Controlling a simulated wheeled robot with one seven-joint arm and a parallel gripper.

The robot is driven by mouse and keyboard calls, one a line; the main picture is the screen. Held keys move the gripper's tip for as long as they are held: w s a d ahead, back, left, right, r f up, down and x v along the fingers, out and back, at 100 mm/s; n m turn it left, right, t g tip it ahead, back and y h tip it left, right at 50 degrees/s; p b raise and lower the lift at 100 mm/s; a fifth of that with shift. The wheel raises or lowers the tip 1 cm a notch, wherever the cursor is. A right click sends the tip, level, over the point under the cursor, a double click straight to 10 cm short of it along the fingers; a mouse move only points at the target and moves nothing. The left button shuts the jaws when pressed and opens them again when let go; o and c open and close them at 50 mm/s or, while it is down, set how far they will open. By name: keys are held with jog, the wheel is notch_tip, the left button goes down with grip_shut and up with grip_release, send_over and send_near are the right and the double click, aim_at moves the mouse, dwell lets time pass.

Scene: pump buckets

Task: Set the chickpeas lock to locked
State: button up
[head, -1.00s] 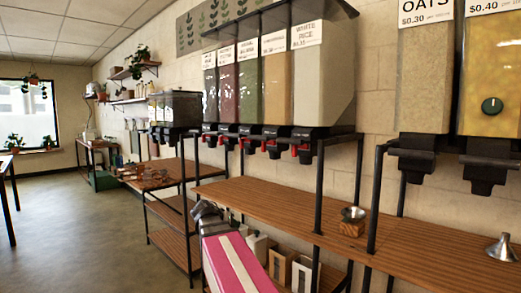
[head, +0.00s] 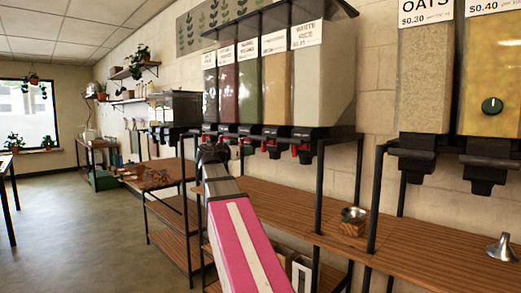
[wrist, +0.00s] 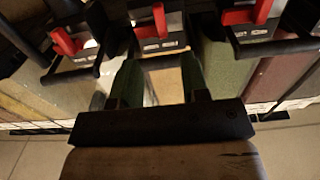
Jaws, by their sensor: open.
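A row of clear dispensers with black valves and red levers hangs on the wall; only the white rice label (head: 306,34) reads clearly, so I cannot tell by name which one holds chickpeas. A tan-filled dispenser (head: 277,85) hangs beside the white rice one. My gripper (head: 213,155) is raised to valve height, in front of the row. In the wrist view, my gripper (wrist: 160,82) has its two green fingers apart and nothing held. A valve with a red lever (wrist: 159,20) lies just beyond the fingertips, roughly centred between them.
Neighbouring valves with red levers sit on both sides, at left (wrist: 70,43) and right (wrist: 258,14) in the wrist view. A wooden shelf (head: 270,205) runs below the dispensers, with black upright posts (head: 320,190).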

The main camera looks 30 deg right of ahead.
aim_at(262, 148)
jog(key=x, duration=0.9)
jog(key=shift+d+f, duration=0.1)
jog(key=shift+d, duration=0.15)
jog(key=shift+c, duration=0.3)
